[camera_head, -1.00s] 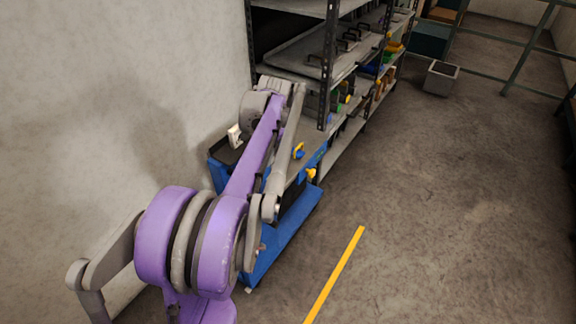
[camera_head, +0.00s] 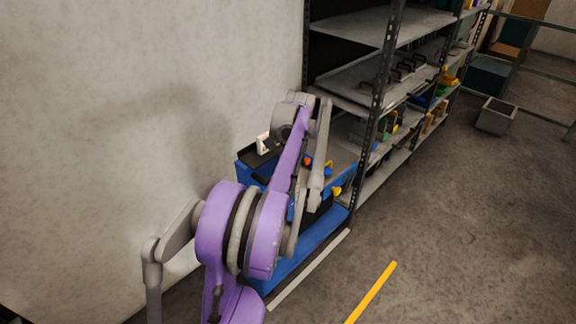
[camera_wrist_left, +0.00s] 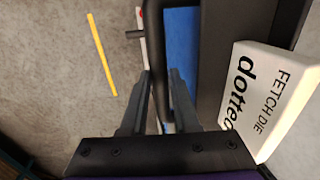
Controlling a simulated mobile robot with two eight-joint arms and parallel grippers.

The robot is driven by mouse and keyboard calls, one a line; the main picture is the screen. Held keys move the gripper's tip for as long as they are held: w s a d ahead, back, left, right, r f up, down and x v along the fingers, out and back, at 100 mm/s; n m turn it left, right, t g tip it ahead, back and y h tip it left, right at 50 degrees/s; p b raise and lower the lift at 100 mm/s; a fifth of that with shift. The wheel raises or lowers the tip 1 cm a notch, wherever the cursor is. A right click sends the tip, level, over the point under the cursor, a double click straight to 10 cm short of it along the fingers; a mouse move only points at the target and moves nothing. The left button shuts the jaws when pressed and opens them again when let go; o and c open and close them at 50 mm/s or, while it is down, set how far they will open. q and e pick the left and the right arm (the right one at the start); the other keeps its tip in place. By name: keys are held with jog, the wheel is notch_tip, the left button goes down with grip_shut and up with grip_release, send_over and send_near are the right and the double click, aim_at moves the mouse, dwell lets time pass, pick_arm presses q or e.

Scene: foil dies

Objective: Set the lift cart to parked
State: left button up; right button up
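The lift cart (camera_head: 305,255) is blue. It stands beside the wall at the near end of the shelving, with a dark top and a small white card (camera_head: 263,143) on it. In the left wrist view the card (camera_wrist_left: 270,90) reads "FETCH DIE dotted". My left gripper (camera_wrist_left: 159,75) has its fingers on either side of the cart's black handle bar (camera_wrist_left: 156,40) and appears closed on it. In the head view my purple arm covers part of the cart and hides that gripper. My right gripper is in neither view.
Grey metal shelving (camera_head: 372,110) with trays and coloured parts runs away along the wall. A white floor strip (camera_head: 310,268) lies along the cart's right side, and a yellow strip (camera_head: 372,290) lies farther right. Floor to the right is clear up to a grey bin (camera_head: 496,115).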

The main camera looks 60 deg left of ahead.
pick_arm(q)
jog(key=shift+o, duration=0.6)
jog(key=shift+a, duration=0.25)
notch_tip(320, 180, up, 11)
jog(key=d, duration=0.2)
jog(key=shift+w+f+p, duration=0.15)
jog(key=shift+w+p, duration=0.05)
jog(key=shift+p, duration=0.15)
jog(key=w+d+f+m+t, duration=0.1)
jog(key=d+f, duration=0.2)
jog(key=d, duration=0.7)
jog(key=w+d+f+t, duration=0.1)
jog(key=d+f+t, duration=0.1)
jog(key=d, duration=0.9)
jog(key=s+d+f+t+h, duration=0.1)
jog(key=s+d+f, duration=0.4)
jog(key=d, duration=0.4)
jog(key=s+d+f+m+t+h, duration=0.1)
jog(key=s+d+f+t, duration=0.1)
jog(key=s+d+f, duration=0.3)
jog(key=d+f, duration=0.3)
jog(key=d, duration=0.2)
jog(key=shift+s+m, duration=0.3)
